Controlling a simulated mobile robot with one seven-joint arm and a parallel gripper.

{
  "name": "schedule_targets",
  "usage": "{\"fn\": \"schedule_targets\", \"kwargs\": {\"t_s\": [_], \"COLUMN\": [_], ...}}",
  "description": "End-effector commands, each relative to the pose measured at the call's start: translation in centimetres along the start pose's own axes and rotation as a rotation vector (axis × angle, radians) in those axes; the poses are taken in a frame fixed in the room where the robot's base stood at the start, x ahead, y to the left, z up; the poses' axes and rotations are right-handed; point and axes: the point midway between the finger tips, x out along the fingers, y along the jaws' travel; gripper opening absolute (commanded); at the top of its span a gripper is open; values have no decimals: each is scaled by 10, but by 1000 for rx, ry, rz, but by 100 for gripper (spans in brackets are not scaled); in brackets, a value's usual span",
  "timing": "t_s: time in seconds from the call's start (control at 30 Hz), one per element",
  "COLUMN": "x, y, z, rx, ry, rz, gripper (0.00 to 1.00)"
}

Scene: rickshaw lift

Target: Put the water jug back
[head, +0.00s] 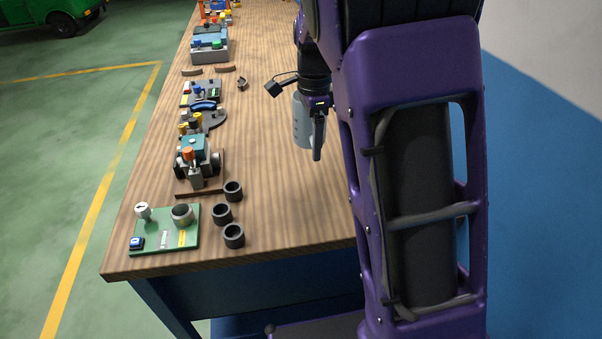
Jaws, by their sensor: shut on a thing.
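The water jug (302,122) is a translucent grey-blue container with marks on its side, over the right half of the wooden workbench. My gripper (318,145) is shut on it, with a dark finger running down in front of its right side. The jug looks upright. I cannot tell whether its base touches the bench top or hangs just above it. Part of the jug is hidden behind my gripper and wrist.
The workbench (285,205) holds a green panel (165,228), several black cups (222,213), a small teal-topped model (198,158) and control boxes (210,42) along its left side. The bench middle is mostly clear. A green vehicle (50,12) stands beyond on the floor.

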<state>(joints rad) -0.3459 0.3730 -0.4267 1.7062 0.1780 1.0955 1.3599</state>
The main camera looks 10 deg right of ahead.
Motion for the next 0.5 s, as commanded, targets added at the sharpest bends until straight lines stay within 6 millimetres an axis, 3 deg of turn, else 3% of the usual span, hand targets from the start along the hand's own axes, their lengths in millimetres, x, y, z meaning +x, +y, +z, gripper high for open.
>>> {"fn": "schedule_targets", "kwargs": {"t_s": [0.17,0.5], "x": [10,55], "y": [7,6], "z": [2,1], "rx": [-42,-40], "ry": [-1,-1], "rz": [2,2], "gripper": [0,0]}}
